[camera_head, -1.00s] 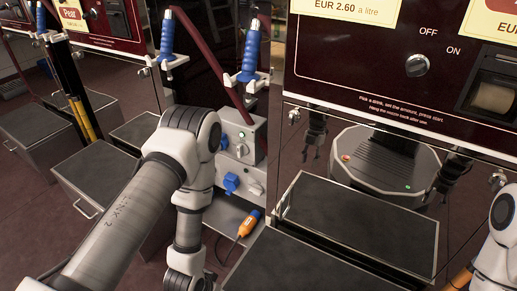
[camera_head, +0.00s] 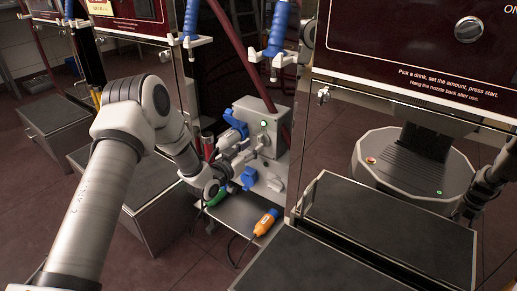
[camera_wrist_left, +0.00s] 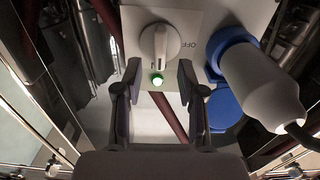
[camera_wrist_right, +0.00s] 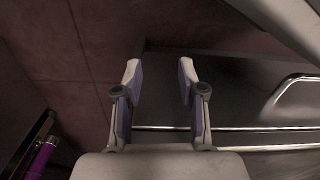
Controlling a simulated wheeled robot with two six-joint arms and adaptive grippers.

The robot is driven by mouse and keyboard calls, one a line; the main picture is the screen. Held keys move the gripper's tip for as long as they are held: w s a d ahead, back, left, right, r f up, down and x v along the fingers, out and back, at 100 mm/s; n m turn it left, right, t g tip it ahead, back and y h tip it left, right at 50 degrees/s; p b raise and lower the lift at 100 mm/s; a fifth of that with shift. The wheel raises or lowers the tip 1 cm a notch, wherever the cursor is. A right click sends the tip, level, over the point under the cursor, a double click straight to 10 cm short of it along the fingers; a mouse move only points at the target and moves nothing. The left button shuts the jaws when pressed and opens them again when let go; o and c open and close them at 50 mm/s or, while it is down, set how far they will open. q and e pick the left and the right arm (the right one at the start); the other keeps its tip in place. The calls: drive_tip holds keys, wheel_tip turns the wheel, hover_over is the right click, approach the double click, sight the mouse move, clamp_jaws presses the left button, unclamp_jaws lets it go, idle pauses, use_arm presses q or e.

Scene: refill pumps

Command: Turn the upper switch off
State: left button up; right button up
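A grey switch box (camera_head: 281,152) stands low between the pump cabinets. Its upper switch (camera_head: 265,141) is a pale knob with a lit green lamp (camera_head: 263,124) above it. In the left wrist view the upper switch (camera_wrist_left: 160,42) points lengthwise, the lamp (camera_wrist_left: 157,79) glows green and an OFF label is beside the knob. My left gripper (camera_head: 243,153) is in front of this switch. Its fingers (camera_wrist_left: 160,80) are open, with the knob ahead between them; I cannot tell whether they touch it.
A blue socket with a grey plug (camera_wrist_left: 262,85) is close beside the upper switch. Below are a lower switch (camera_head: 275,183) and a blue socket (camera_head: 248,178). An orange connector (camera_head: 265,222) lies on the shelf. A dark step box (camera_head: 390,225) stands to the right.

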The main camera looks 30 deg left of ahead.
sight(259, 142)
use_arm(q)
drive_tip(key=w, duration=0.1)
drive_tip(key=w+b, duration=0.1)
drive_tip(key=w, duration=0.2)
drive_tip(key=shift+d+f, duration=0.1)
drive_tip(key=shift+d, duration=0.2)
drive_tip(key=shift+c, duration=0.3)
clamp_jaws()
